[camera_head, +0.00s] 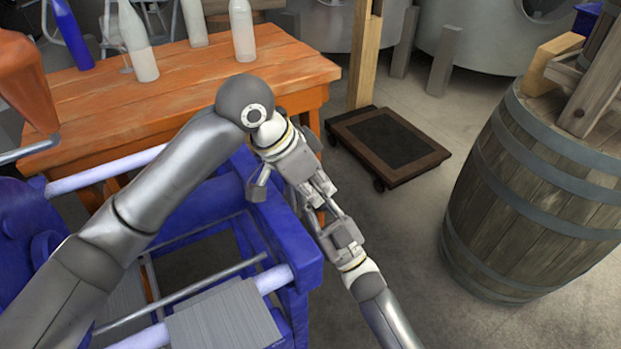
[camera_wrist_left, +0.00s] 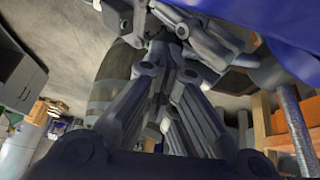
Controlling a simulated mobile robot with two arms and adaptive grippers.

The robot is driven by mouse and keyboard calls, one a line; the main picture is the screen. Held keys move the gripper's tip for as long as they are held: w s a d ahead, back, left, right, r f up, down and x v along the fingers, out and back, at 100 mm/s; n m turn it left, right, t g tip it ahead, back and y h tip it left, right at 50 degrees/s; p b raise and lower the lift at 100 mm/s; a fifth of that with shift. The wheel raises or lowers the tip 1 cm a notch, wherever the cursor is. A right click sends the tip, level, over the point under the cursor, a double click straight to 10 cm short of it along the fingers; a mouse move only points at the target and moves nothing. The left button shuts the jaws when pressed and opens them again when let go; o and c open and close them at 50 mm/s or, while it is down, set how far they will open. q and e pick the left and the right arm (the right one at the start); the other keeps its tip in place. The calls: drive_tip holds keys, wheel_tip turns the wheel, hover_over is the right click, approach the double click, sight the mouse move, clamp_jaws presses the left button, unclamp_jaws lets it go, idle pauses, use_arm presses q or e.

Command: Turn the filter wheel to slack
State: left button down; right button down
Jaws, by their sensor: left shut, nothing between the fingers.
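The blue filter press (camera_head: 285,235) stands at the lower left in the head view, with pale bars and grey plates (camera_head: 225,318). I cannot make out its wheel; the grippers cover the area beside its right end. A small orange-brown patch (camera_head: 320,216) shows between them, too little to identify. My left gripper (camera_head: 318,188) is shut and empty beside that end, pointing down and right. Its fingers also show in the left wrist view (camera_wrist_left: 165,70). My right gripper (camera_head: 333,215) comes from below and overlaps or meets the left one; its fingers are too hidden to tell their state.
An orange wooden table (camera_head: 185,85) with several bottles (camera_head: 138,45) stands behind the press. A dark low wheeled platform (camera_head: 388,145) lies on the floor. A large barrel (camera_head: 540,200) stands at the right. Grey floor is clear between the platform and the barrel.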

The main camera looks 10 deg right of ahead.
use_arm(q)
drive_tip(key=shift+f, duration=0.1)
drive_tip(key=shift+s+d+f, duration=0.15)
drive_tip(key=shift+f, duration=0.65)
use_arm(e)
drive_tip(key=shift+a+r, duration=0.1)
use_arm(q)
drive_tip(key=shift+s+d, duration=0.1)
use_arm(e)
drive_tip(key=c, duration=1.5)
unclamp_jaws()
drive_tip(key=shift+o, duration=0.2)
